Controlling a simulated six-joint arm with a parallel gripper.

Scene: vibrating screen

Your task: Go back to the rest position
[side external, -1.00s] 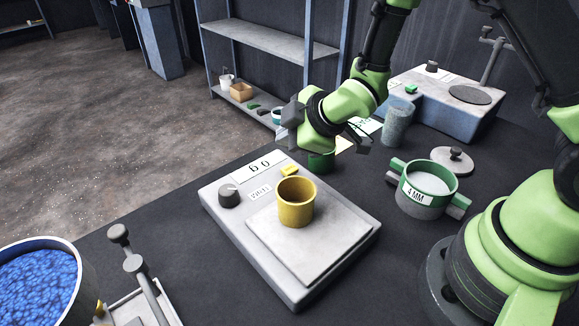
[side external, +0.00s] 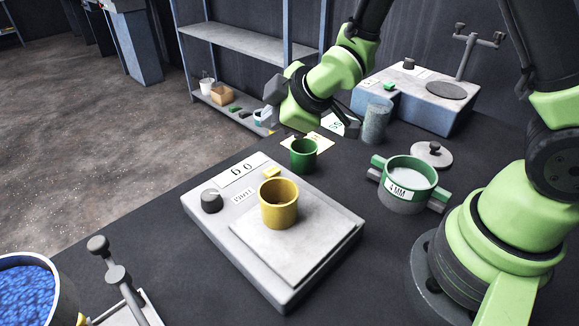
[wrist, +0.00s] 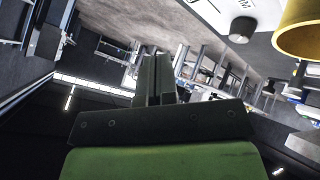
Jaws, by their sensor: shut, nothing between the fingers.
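My gripper (side external: 346,124) hangs in the air at the end of the green arm, above the back of the table. It is behind and to the right of the green cup (side external: 303,155) and touches nothing that I can see. In the wrist view its two fingers (wrist: 154,78) are together with nothing between them. The yellow cup (side external: 279,204) stands upright on the plate of the weighing scale (side external: 300,250), whose display reads about 60. The yellow cup also shows at the top right of the wrist view (wrist: 300,35).
A green-banded 4 MM sieve pot (side external: 408,184) and a grey lid (side external: 432,153) are at right. A grey cylinder (side external: 376,124) stands before the blue-sided machine (side external: 425,100). A bin of blue grains (side external: 25,290) is at front left. A shelf (side external: 245,45) stands behind.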

